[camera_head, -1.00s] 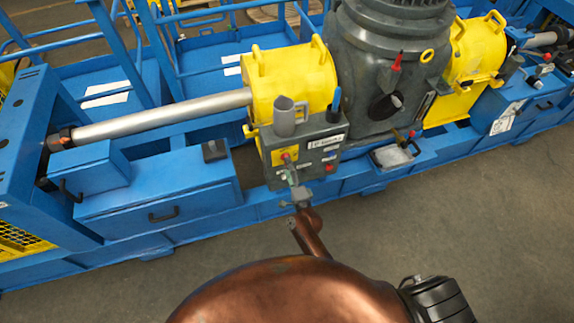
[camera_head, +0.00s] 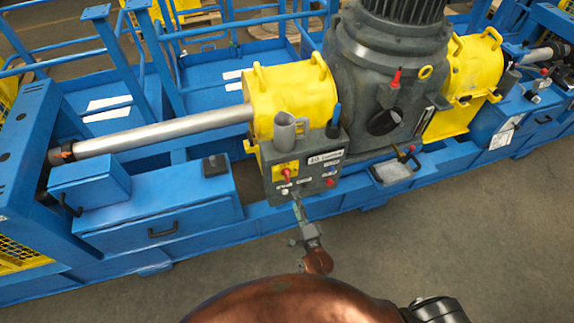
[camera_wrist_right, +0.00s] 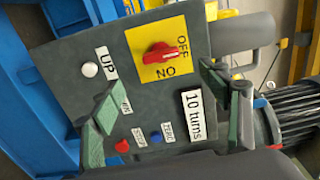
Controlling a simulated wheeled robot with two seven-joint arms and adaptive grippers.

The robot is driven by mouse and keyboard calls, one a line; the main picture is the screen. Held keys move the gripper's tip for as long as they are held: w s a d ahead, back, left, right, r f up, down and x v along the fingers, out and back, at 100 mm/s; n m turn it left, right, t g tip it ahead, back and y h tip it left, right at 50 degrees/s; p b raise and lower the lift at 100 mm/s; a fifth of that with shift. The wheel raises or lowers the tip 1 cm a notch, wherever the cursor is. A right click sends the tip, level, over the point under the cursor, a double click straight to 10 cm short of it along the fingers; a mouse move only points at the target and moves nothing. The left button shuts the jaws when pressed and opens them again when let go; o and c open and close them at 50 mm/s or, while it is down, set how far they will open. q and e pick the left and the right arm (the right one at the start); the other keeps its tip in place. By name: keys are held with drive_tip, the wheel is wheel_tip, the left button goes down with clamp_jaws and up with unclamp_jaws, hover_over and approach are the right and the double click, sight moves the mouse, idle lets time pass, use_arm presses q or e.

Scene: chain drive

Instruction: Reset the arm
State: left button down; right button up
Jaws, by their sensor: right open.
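My right gripper (camera_head: 302,226) is in front of the lower edge of the grey control box (camera_head: 328,171) in the head view. In the right wrist view my right gripper (camera_wrist_right: 166,108) has its green-padded fingers wide apart with nothing between them. The control box face (camera_wrist_right: 80,45) fills that view. It bears a red rotary switch (camera_wrist_right: 158,57) on a yellow ON/OFF plate, a white button (camera_wrist_right: 90,69) by an "UP" label, a red button (camera_wrist_right: 122,146) and a blue button (camera_wrist_right: 156,137). A finger hides part of one label. My left gripper is not in view.
Behind are a yellow housing (camera_head: 290,95), a large grey motor (camera_head: 385,60) and a silver shaft (camera_head: 160,130) on a blue frame (camera_head: 160,210). A small tray (camera_head: 396,172) sits at right. The floor (camera_head: 480,240) is clear.

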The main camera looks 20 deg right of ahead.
drive_tip(key=s+d+f+n+g, duration=0.1)
drive_tip(key=s+f+n+g, duration=0.25)
drive_tip(key=s+f, duration=0.5)
drive_tip(key=s+d+f+n+g+y, duration=0.15)
drive_tip(key=s+f+n, duration=0.3)
drive_tip(key=f, duration=0.75)
drive_tip(key=s+d+f+n+g+h, duration=0.1)
drive_tip(key=s+d+f+n+g, duration=0.2)
drive_tip(key=s+f, duration=0.65)
drive_tip(key=s+d+f+n+g, duration=0.2)
drive_tip(key=s+f, duration=0.3)
drive_tip(key=s, duration=0.5)
drive_tip(key=s+d+f+n+g+h, duration=0.1)
drive_tip(key=s+d+f+n+g, duration=0.2)
drive_tip(key=s, duration=0.8)
drive_tip(key=s+d+f+n+g, duration=0.2)
drive_tip(key=s+f, duration=0.5)
drive_tip(key=s, duration=0.4)
drive_tip(key=shift+s+d+n+g, duration=0.2)
drive_tip(key=shift+d+n+g, duration=0.2)
drive_tip(key=shift+d+g, duration=0.5)
drive_tip(key=shift+a, duration=0.2)
